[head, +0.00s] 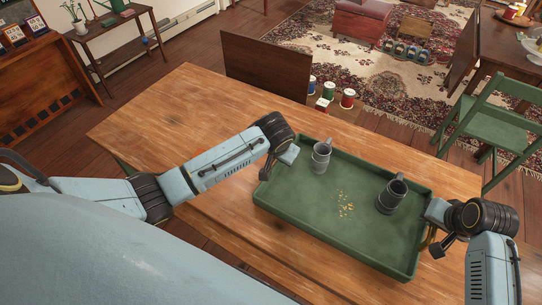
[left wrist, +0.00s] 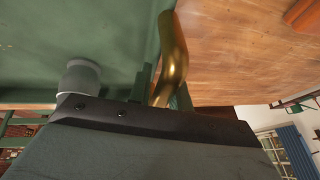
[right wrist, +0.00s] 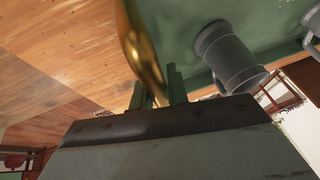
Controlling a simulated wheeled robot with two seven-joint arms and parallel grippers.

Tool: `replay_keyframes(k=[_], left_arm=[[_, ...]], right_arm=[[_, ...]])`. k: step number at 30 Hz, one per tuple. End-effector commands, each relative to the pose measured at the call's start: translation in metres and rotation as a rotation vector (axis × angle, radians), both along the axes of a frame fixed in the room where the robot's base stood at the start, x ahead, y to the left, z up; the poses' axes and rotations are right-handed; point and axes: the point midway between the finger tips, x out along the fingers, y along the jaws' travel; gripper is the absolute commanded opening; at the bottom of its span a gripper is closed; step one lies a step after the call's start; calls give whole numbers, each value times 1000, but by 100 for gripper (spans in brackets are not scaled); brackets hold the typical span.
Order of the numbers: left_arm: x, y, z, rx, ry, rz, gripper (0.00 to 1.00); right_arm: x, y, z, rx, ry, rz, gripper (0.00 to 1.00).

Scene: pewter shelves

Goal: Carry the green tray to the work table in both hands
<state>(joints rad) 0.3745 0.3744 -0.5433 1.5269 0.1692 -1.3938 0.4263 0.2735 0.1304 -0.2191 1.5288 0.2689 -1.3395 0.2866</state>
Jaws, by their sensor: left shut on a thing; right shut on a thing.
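The green tray (head: 320,224) is over the wooden work table (head: 150,120); I cannot tell whether it touches the top. Two grey mugs stand upright in it, one near the far left (head: 321,157) and one near the right end (head: 391,196). Small yellow crumbs (head: 345,205) lie in its middle. My left gripper (head: 276,170) is at the tray's left end, shut on the brass handle (left wrist: 173,60). My right gripper (head: 436,243) is at the right end, shut on the other brass handle (right wrist: 141,50).
Several small cans (head: 347,98) stand beyond the table's far edge, by a brown panel (head: 265,67). A green chair (head: 490,125) is at the right. The table's left part is clear. A plant stand (head: 120,35) is at the back left.

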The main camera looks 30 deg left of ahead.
Motion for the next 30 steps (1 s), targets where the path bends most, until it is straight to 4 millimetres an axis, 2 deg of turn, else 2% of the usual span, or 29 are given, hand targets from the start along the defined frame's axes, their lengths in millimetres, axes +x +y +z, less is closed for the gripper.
replay_keyframes(k=[1,6,7,12,23,26,30], left_arm=[[1,9,-3,21,0,9,0],[1,9,-10,21,0,9,0],[-1,9,-11,22,7,8,22],[-1,7,-9,17,4,7,42],[-2,2,-4,9,-1,2,42],[-6,0,6,8,-2,2,42],[-15,-5,29,8,-3,1,42]], right_arm=[[4,-5,1,-6,-12,-6,0],[4,-5,-6,-6,-13,-7,0],[2,-5,-8,-8,-5,-6,19],[1,-3,-7,-5,-3,-4,38],[0,-1,-8,-2,-1,-1,38],[0,-1,-8,-1,-1,-1,38],[0,0,-8,-1,0,0,38]])
